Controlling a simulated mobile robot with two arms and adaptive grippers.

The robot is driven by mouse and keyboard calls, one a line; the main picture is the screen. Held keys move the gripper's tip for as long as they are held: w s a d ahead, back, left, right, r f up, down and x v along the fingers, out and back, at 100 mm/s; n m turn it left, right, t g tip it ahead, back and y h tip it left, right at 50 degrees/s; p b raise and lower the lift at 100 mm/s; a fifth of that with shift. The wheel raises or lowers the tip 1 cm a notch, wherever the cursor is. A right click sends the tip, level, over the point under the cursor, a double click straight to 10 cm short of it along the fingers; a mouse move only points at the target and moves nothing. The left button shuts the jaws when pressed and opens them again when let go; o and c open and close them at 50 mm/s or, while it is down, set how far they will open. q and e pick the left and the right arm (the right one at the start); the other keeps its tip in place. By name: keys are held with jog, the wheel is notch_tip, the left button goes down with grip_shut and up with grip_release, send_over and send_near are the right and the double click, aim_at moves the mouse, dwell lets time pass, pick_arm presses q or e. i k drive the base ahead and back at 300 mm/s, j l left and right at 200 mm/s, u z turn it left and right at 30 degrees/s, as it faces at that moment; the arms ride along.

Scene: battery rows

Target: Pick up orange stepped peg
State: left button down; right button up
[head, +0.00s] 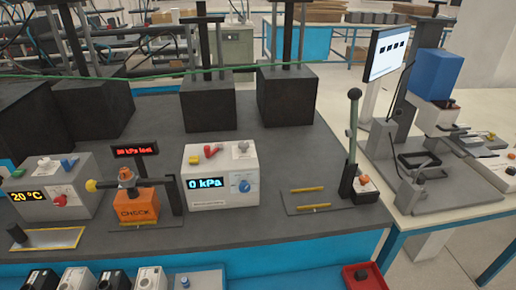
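I cannot clearly make out an orange stepped peg in the head view. An orange block marked CHECK (135,210) stands on the dark grey bench at left of centre. A grey clamp-like fitting (130,184) sits on top of it, with a small orange-brown tip (125,172); its exact shape is too small to tell. Neither of my grippers is in view.
A 0 kPa box (221,182) and a 20 °C box (50,190) flank the block. A lever fixture (351,140) stands to the right. Along the front are black and white units (75,279) and a red tray (350,284). Large dark blocks (287,98) stand behind.

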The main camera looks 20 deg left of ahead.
aim_at(126, 174)
jog(key=u, duration=1.75)
